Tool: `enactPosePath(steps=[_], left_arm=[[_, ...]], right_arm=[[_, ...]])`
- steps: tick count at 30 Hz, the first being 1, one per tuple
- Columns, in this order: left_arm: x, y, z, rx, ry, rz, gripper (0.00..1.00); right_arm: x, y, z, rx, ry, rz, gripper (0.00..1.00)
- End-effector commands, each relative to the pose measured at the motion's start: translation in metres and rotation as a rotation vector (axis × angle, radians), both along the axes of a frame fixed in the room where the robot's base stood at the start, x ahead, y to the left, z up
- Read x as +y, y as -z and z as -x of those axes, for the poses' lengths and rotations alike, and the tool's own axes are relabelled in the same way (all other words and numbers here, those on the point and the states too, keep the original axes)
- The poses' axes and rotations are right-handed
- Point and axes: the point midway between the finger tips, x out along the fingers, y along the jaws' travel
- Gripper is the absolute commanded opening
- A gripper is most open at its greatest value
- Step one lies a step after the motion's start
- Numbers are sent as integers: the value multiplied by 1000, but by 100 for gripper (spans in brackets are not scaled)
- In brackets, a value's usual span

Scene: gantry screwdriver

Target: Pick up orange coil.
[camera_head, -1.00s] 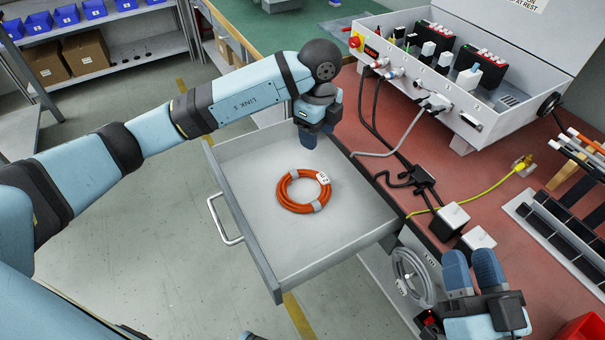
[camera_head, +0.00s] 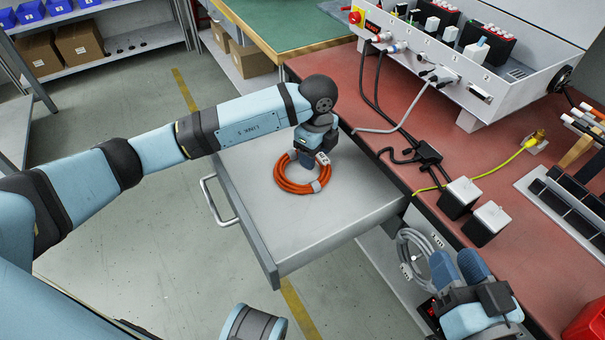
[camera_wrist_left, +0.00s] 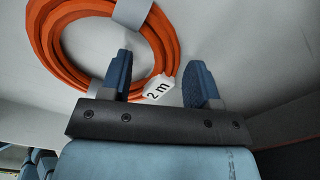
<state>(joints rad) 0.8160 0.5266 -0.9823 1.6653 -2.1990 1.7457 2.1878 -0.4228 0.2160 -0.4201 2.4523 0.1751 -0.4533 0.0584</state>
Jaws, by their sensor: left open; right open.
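The orange coil (camera_head: 283,184) lies flat in the open grey drawer (camera_head: 335,215), with grey bands around it and a white tag. My left gripper (camera_head: 303,172) is over the coil's far side and hides part of it. In the left wrist view, the coil (camera_wrist_left: 43,40) shows at upper left, with its "2 m" tag. There, my left gripper (camera_wrist_left: 161,75) is open, and part of the coil's ring shows between its fingers. I cannot tell whether a finger touches it. My right gripper (camera_head: 456,270) is open and empty by the bench's front edge.
The drawer's near part is clear.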

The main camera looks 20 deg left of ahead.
Motion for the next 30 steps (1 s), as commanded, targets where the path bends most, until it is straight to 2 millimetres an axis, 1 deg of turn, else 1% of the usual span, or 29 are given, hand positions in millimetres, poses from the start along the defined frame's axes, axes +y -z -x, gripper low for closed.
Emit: enactPosePath(steps=[1,7,8,9,11,12,15,25,30], left_arm=[[0,3,0,0,0,0,56],[0,3,0,0,0,0,56],[0,3,0,0,0,0,54],[0,3,0,0,0,0,45],[0,3,0,0,0,0,31],[0,3,0,0,0,1,22],[0,2,0,0,0,0,0],[0,0,0,-1,0,1,0],[0,-14,-1,-3,0,2,0]], right_arm=[[0,2,0,3,-2,2,43],[0,1,0,6,-2,3,43],[0,1,0,6,-2,3,43],[0,1,0,5,-2,3,43],[0,1,0,5,-2,3,43],[0,1,0,5,-2,3,43],[0,1,0,5,-2,3,43],[0,1,0,5,-1,3,43],[-1,-7,0,-8,3,-2,43]])
